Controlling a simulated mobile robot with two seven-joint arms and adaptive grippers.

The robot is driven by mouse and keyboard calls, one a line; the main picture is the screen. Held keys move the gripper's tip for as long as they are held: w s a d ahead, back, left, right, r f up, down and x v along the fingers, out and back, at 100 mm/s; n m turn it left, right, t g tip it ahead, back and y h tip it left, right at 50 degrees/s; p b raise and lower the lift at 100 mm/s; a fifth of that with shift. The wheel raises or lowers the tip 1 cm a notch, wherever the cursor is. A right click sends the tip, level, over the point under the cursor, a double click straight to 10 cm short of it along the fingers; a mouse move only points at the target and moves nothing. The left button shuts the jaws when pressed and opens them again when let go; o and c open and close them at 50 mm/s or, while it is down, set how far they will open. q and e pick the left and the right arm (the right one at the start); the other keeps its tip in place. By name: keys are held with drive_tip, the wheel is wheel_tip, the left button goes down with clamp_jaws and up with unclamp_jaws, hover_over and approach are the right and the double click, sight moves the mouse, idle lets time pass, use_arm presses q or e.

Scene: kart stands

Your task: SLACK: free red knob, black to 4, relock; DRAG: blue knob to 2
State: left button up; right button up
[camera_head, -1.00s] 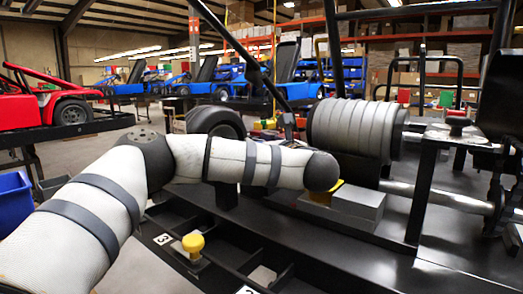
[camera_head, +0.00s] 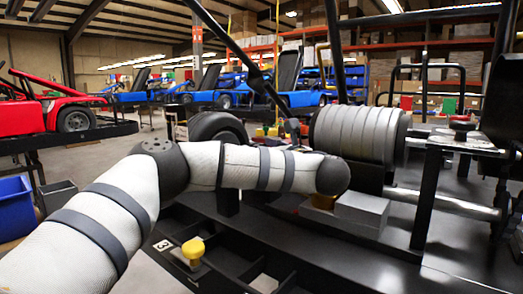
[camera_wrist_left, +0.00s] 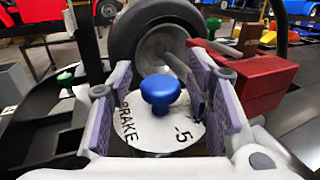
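A blue knob (camera_wrist_left: 160,92) stands on a pale round dial (camera_wrist_left: 158,132) in the left wrist view. The dial shows "BRAKE" and a 5. My left gripper (camera_wrist_left: 161,80) is open, with one finger on each side of the knob and gaps between. In the head view my left arm ends in front of the machine and its gripper is hidden. A red knob (camera_head: 461,125) sits on a raised plate (camera_head: 455,137) at the right. I cannot make out a black knob. My right gripper is out of view.
A yellow knob (camera_head: 193,248) stands in a black tray below my left arm. A ribbed grey cylinder (camera_head: 355,128) and a grey block (camera_head: 362,210) are near the arm's end. In the wrist view, a red block (camera_wrist_left: 250,85) is close at the right and a wheel (camera_wrist_left: 165,45) is behind.

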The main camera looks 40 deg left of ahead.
use_arm(q)
drive_tip(key=shift+d, duration=0.1)
drive_tip(key=v, duration=1.2)
